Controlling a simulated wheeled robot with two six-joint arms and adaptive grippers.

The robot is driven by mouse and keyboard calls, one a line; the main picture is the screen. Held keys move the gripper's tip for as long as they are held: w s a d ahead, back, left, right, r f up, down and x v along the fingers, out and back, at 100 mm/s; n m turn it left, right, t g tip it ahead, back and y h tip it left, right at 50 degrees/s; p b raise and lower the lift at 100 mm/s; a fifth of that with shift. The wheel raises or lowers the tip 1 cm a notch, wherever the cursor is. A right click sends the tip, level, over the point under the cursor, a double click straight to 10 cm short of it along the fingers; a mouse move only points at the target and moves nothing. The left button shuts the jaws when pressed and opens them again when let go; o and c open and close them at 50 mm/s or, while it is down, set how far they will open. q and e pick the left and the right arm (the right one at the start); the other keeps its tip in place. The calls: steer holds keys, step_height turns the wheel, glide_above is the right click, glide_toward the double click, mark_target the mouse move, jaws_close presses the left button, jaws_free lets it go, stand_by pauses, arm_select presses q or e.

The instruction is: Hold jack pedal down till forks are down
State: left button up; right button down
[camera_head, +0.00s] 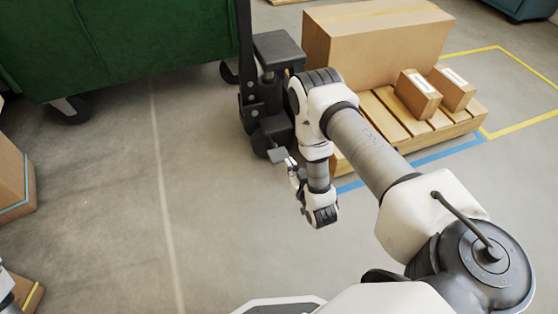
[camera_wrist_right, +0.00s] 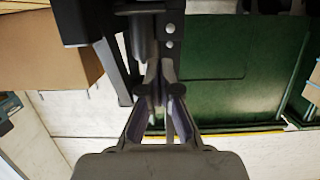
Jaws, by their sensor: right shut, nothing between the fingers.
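The dark jack (camera_head: 262,85) stands upright left of the loaded pallet in the head view. Its small grey pedal (camera_head: 279,156) sticks out low at the front. My right gripper (camera_head: 288,162) is shut and empty, pointing at the pedal from its lower right. The tips look very close to the pedal, but I cannot tell whether they touch. In the right wrist view my right gripper (camera_wrist_right: 160,92) is in front of the dark jack mast (camera_wrist_right: 158,40). The forks are hidden, so their height cannot be seen. My left gripper is not in view.
A wooden pallet (camera_head: 462,124) carries a large box (camera_head: 375,45) and two small boxes (camera_head: 417,95). A green wheeled bin (camera_head: 120,45) stands behind left. Boxes (camera_head: 15,180) stand at the left edge. The floor (camera_head: 110,210) left of the jack is clear.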

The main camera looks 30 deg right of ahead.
steer(key=shift+r, duration=0.1)
steer(key=b, duration=0.6)
glide_above(280, 159)
steer(key=f, duration=0.2)
steer(key=shift+s+f, duration=0.3)
steer(key=shift+f, duration=0.1)
steer(key=f, duration=0.1)
steer(key=f+b, duration=0.2)
steer(key=shift+w+f, duration=0.25)
steer(key=shift+f, duration=0.1)
